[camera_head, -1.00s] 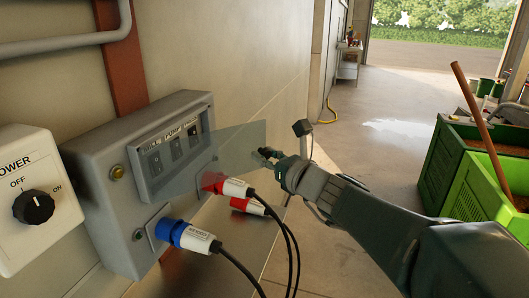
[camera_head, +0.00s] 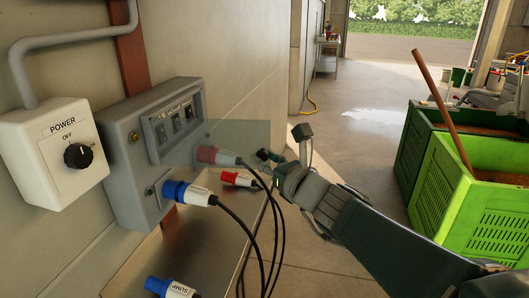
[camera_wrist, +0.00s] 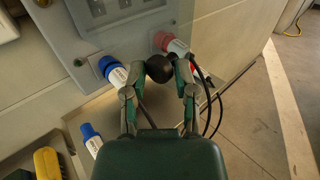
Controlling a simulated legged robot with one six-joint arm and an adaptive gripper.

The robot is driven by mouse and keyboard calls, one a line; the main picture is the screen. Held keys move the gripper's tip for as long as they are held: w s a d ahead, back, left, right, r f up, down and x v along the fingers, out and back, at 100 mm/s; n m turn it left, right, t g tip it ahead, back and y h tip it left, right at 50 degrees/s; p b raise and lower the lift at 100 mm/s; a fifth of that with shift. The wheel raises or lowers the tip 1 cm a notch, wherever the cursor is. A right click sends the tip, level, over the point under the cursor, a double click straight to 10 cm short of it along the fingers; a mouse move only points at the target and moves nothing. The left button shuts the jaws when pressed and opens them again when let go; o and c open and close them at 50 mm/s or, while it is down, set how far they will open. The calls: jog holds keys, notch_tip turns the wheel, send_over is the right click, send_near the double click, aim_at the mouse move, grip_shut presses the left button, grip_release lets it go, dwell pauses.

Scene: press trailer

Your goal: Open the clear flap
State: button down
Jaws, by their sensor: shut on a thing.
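The clear flap (camera_head: 240,132) is a see-through pane standing out from the grey switch box (camera_head: 128,195) on the wall, clear of the switches (camera_head: 176,124). My gripper (camera_head: 265,157) is at the flap's outer, right end in the head view. In the wrist view my gripper (camera_wrist: 160,80) is shut on a round black knob (camera_wrist: 159,68). The pane itself is hard to make out there, so how the knob joins it cannot be seen.
A white power switch box (camera_head: 45,165) is at left. Green crates (camera_head: 465,215) stand at right, with open floor between.

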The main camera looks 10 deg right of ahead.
jog(key=shift+m+t+h, duration=0.5)
jog(key=shift+t+h, duration=0.1)
jog(key=shift+h, duration=0.3)
jog(key=s+a, duration=0.2)
jog(key=s, duration=0.2)
jog(key=shift+s+a+r, duration=0.2)
jog(key=shift+a+r, duration=0.1)
jog(key=shift+a, duration=0.2)
